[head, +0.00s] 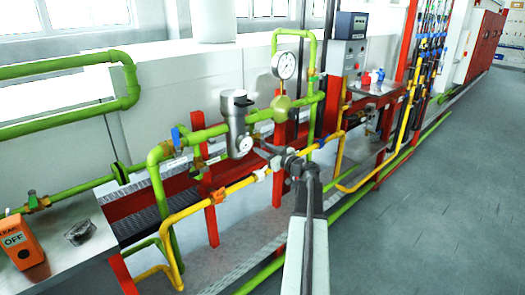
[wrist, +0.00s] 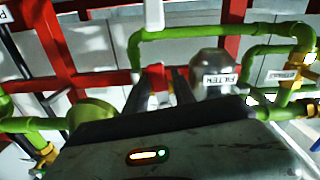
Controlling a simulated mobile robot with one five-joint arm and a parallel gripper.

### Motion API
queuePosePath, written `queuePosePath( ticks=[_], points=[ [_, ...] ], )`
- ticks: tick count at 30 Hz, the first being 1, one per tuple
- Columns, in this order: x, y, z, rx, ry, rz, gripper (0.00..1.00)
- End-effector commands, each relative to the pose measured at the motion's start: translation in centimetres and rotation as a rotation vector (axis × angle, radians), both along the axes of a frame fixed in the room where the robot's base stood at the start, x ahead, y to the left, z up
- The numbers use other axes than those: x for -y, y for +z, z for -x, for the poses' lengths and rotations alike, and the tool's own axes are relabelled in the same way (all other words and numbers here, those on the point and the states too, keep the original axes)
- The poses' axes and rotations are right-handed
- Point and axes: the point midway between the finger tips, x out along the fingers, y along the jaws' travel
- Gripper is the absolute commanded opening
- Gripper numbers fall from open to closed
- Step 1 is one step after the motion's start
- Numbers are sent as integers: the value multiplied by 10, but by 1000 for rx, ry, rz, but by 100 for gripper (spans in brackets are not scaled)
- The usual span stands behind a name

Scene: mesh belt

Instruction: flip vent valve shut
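No label I can read marks the vent valve, so I cannot tell which handle it is. A blue lever (head: 176,138) stands upright on the green pipe left of the grey filter (head: 237,115). A white handle (head: 262,172) sits on the yellow pipe below the filter. My gripper (head: 262,151) is just right of and below the filter, in front of the pipes. In the wrist view its two dark fingers (wrist: 164,88) stand apart, with a red post behind the gap. I see nothing held. The filter (wrist: 215,75) shows to their right, its label upside down.
A round gauge (head: 284,65) stands above the pipes. An orange box marked OFF (head: 17,241) and a dark knob (head: 80,231) are on the bench at left. A grey meter box (head: 351,26) is behind. Open grey floor (head: 450,190) lies at right.

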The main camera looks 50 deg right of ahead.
Motion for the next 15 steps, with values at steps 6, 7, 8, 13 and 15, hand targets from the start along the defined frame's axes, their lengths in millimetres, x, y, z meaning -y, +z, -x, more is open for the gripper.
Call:
queuePosePath(
  ticks=[6,7,8,13,15],
  points=[
    [0,0,0,0,0,-1,0],
    [0,0,0,0,0,-7,0],
    [-1,0,0,1,0,-21,0],
    [-5,0,1,10,-1,-149,0],
    [-5,0,1,12,-1,-171,0]
  ],
)
